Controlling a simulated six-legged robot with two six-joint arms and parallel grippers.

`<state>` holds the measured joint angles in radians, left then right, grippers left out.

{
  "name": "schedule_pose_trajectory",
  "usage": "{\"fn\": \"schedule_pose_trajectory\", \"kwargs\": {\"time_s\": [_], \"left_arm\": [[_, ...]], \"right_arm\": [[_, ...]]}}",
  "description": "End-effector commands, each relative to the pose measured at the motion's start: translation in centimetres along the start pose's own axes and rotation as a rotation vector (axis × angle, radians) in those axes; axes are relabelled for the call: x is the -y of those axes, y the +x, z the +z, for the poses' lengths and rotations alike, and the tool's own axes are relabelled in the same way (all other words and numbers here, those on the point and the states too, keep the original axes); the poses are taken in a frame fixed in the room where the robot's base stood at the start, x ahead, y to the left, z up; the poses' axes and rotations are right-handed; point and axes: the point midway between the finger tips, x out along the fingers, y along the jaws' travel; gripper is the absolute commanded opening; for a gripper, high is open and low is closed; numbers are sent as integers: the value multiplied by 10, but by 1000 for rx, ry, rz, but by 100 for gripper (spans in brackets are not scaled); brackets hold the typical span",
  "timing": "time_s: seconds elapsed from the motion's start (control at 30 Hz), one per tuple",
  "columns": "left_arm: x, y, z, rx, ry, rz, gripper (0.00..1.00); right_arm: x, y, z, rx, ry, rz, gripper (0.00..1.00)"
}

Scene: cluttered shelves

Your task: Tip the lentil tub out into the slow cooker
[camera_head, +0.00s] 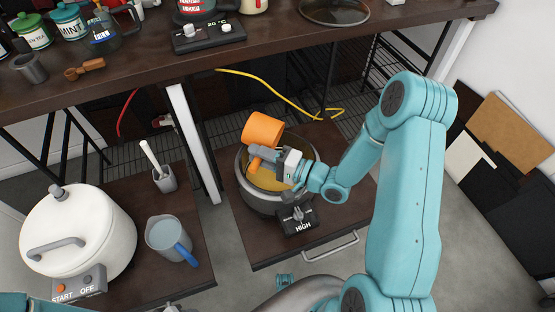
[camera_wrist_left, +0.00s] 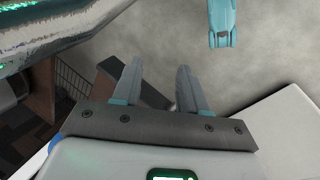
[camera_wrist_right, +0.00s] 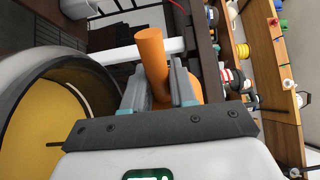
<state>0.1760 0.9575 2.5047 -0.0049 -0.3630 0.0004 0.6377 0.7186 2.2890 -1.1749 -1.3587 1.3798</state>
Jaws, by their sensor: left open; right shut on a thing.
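The orange tub (camera_head: 266,128), the likely lentil tub, is tilted on its side over the far rim of the slow cooker (camera_head: 262,202). The grey cooker has no lid and a HIGH control at its front; yellow-orange contents (camera_head: 268,180) show inside. My right gripper (camera_head: 262,157) is over the cooker, shut on the tub's handle (camera_head: 254,166). In the right wrist view the orange handle (camera_wrist_right: 152,55) is between the fingers, with the cooker (camera_wrist_right: 28,75) at left. The tub's mouth is hidden. My left gripper (camera_wrist_left: 159,64) is open and empty, pointing at bare floor.
A white cooker (camera_head: 80,235) with START and OFF buttons, a blue-handled jug (camera_head: 168,236) and a utensil holder (camera_head: 165,180) stand on the left shelf. A white post (camera_head: 190,140) divides the shelves. The dark upper shelf (camera_head: 140,62) overhangs behind, holding jars and a scale.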

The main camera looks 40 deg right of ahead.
Motion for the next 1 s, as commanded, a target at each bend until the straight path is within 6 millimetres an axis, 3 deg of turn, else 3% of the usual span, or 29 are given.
{"fn": "schedule_pose_trajectory", "kwargs": {"time_s": [1.0], "left_arm": [[8,21,0,0,0,0,43]], "right_arm": [[0,-7,0,-1,2,-114,0]]}}
